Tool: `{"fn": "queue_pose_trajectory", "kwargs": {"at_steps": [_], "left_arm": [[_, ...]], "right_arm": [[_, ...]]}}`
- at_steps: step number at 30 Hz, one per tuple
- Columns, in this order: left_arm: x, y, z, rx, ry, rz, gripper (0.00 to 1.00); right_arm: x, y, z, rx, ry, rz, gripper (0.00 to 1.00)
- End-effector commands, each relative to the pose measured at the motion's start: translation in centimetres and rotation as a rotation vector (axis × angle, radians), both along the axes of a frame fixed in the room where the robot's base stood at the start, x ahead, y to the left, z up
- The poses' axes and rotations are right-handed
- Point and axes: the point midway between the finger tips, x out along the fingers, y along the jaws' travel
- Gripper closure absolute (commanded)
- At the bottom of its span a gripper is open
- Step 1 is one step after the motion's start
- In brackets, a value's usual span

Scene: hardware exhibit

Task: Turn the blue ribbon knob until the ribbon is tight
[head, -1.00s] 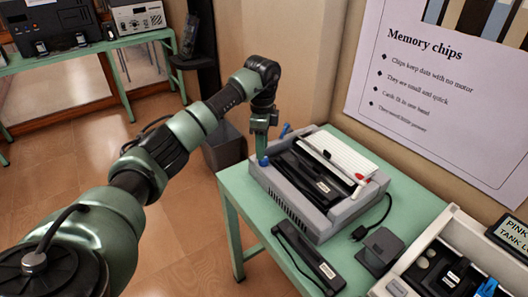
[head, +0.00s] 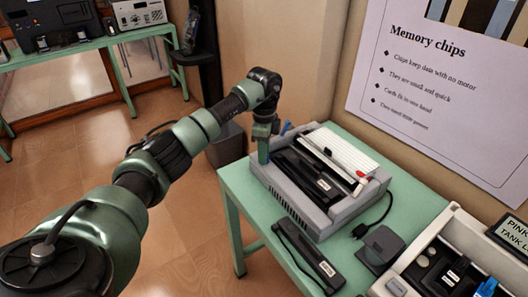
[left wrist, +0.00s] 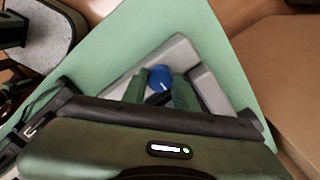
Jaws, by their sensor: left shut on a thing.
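The device with the ribbon is a grey box-shaped printer or typewriter (head: 300,215) with a dark open top, standing on a green table. The blue ribbon knob (left wrist: 160,77) shows in the left wrist view at the device's corner, between my fingers. My left gripper (head: 263,155) points down at the device's back left corner and hides the knob in the head view. In the left wrist view my left gripper (left wrist: 160,92) is shut on the knob, a finger on each side. The ribbon itself cannot be made out. My right gripper is not in view.
A small blue lever (head: 286,127) stands beside my gripper at the device's back edge. A black bar (head: 307,257) and a dark grey block (head: 380,248) lie in front on the green table (head: 235,190). A pale tray (head: 420,250) of parts is at right.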

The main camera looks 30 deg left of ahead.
Motion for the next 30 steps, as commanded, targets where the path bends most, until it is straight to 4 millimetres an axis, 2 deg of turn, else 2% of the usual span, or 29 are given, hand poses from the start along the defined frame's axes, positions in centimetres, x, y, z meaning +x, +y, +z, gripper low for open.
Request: {"fn": "queue_pose_trajectory", "kwargs": {"at_steps": [11,30], "left_arm": [[0.07,0.06,0.22,0.0,-0.002,-0.207,1.0],[0.11,-0.01,0.2,0.0,-0.004,-0.813,1.0]], "right_arm": [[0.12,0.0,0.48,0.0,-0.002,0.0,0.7],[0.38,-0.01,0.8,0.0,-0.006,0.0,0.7]]}}
